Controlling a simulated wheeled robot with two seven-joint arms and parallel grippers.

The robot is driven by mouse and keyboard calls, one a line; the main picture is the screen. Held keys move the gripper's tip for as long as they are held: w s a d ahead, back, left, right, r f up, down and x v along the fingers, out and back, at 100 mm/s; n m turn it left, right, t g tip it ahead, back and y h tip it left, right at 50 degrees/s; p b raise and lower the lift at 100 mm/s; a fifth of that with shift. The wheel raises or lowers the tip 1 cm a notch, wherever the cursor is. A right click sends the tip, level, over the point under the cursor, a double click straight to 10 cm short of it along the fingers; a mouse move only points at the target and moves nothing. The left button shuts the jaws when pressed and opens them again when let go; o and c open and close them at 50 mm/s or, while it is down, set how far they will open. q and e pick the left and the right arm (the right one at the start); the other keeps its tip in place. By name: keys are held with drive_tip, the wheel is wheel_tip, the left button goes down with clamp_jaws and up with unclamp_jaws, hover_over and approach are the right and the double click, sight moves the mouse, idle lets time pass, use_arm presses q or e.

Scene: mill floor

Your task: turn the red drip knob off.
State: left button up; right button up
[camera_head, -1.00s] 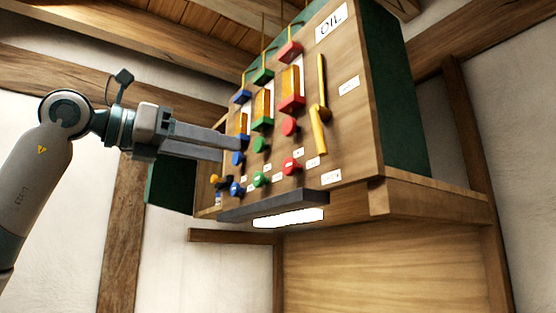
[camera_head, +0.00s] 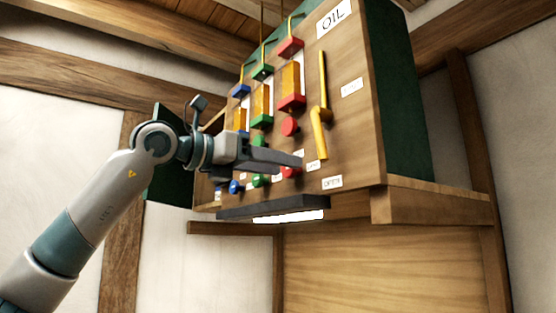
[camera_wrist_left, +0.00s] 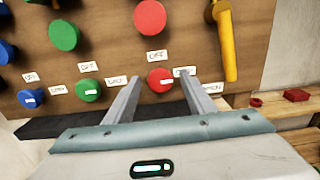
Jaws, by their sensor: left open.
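The lower red knob (camera_head: 291,172) is on the front of the wooden oil panel (camera_head: 350,130), partly hidden behind my gripper in the head view. In the left wrist view this red knob (camera_wrist_left: 160,79) shows between the fingertips, with a pale mark toward its right side. An "OFF" label (camera_wrist_left: 157,56) sits above it, and a partly covered label is at its upper right. My left gripper (camera_head: 302,161) is open in front of the knob, one finger to each side in the wrist view; contact cannot be told. My right gripper is not in view.
A larger red disc (camera_wrist_left: 150,17) sits above the knob. Green (camera_wrist_left: 88,90) and blue (camera_wrist_left: 30,97) knobs are to its left. A yellow lever (camera_wrist_left: 227,45) hangs to its right. A dark ledge with a lit strip (camera_head: 290,216) juts out below the panel.

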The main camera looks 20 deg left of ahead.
use_arm(q)
drive_tip(key=shift+w+d, duration=0.1)
drive_tip(key=shift+w, duration=0.1)
drive_tip(key=shift+c, duration=0.6)
drive_tip(key=c, duration=0.9)
